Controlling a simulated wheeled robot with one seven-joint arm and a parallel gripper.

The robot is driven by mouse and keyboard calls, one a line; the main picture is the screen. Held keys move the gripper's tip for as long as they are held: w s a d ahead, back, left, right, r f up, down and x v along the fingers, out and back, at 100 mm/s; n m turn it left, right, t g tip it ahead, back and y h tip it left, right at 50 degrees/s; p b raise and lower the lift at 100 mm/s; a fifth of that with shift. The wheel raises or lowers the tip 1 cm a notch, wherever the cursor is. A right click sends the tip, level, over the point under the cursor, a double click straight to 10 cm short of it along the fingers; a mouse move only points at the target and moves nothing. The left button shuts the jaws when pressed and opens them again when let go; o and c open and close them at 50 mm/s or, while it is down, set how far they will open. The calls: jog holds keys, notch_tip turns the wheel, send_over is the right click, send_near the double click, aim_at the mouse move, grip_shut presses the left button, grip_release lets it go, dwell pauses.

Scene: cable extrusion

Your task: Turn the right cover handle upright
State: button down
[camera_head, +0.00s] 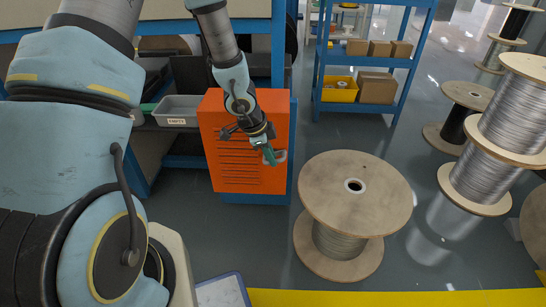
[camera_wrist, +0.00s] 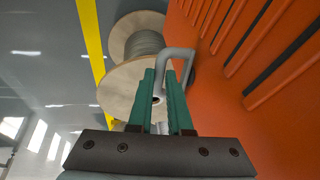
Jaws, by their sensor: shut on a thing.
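The orange cover (camera_head: 232,170) stands at the centre left of the head view, with slots in its face. It also fills the right side of the wrist view (camera_wrist: 285,110). The right cover handle (camera_wrist: 178,53) is a grey bent bar standing out from the cover. It shows as a pale piece at the cover's right edge in the head view (camera_head: 281,156). My gripper (camera_head: 269,155) has green fingers (camera_wrist: 166,78), which are shut on the handle's outer arm. Part of that arm is hidden between the fingers. I cannot tell how far the handle is turned.
A wooden cable spool (camera_head: 335,195) stands on the floor right of the cover. A grey bin (camera_head: 178,111) sits left of the cover. A blue shelf (camera_head: 345,107) with boxes is behind. More spools (camera_head: 515,115) stand at the far right. Open floor lies between.

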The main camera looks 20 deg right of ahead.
aim_at(267, 163)
jog(key=h+p, duration=0.1)
jog(key=a+g+h+p, duration=0.1)
jog(key=h+p, duration=0.1)
jog(key=shift+w, duration=0.2)
jog(key=g+h, duration=0.1)
jog(key=h, duration=0.1)
jog(key=f+g+h, duration=0.1)
jog(key=h, duration=0.1)
jog(key=f+n+h, duration=0.1)
jog(key=h, duration=0.1)
jog(key=shift+w+a+f+g+h, duration=0.2)
jog(key=shift+a+g+h, duration=0.15)
jog(key=shift+g+h, duration=0.05)
jog(key=h+b, duration=0.1)
jog(key=g+h+b, duration=0.1)
jog(key=b, duration=0.1)
jog(key=shift+f+n, duration=0.25)
jog(key=shift+n, duration=0.05)
jog(key=shift+h+b, duration=0.35)
jog(key=shift+h, duration=0.15)
jog(key=shift+r, duration=0.1)
jog(key=c, duration=1.1)
grip_release()
